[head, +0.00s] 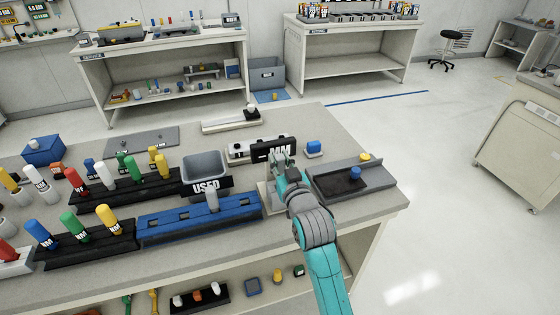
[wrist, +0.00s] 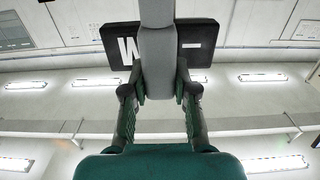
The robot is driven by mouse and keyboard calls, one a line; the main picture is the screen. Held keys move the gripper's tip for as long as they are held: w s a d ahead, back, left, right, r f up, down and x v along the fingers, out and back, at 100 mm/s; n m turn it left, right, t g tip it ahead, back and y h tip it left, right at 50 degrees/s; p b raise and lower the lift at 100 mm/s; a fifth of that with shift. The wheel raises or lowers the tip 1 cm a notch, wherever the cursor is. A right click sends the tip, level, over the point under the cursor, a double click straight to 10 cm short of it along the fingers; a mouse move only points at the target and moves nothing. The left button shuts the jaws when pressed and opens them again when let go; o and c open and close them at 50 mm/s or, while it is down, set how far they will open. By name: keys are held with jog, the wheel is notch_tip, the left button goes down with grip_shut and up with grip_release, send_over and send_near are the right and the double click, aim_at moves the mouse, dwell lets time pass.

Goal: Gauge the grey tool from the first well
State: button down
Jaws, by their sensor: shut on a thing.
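My gripper (head: 279,160) is shut on a grey tool (wrist: 158,55), which passes between both fingers in the wrist view. In the head view the fingers hide most of this held tool. A black gauge display (head: 262,152) with white "MM" lettering and a dash stands right behind the gripper; it also shows in the wrist view (wrist: 195,40), partly covered by the tool. I cannot tell whether the tool touches the gauge. The blue rack (head: 165,229) with dark wells lies left of my gripper. Another grey tool (head: 211,199) stands upright in it.
A grey bin (head: 205,165) marked "USED" stands behind the blue rack. Black racks (head: 98,243) with coloured tools fill the left.

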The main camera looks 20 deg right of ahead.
aim_at(280, 171)
jog(key=shift+f, duration=0.1)
jog(key=shift+f, duration=0.55)
jog(key=shift+f, duration=1.2)
dwell(0.6)
jog(key=c, duration=0.8)
grip_release()
jog(key=shift+s, duration=0.1)
jog(key=s, duration=1.1)
jog(key=shift+s, duration=0.4)
jog(key=shift+f, duration=0.1)
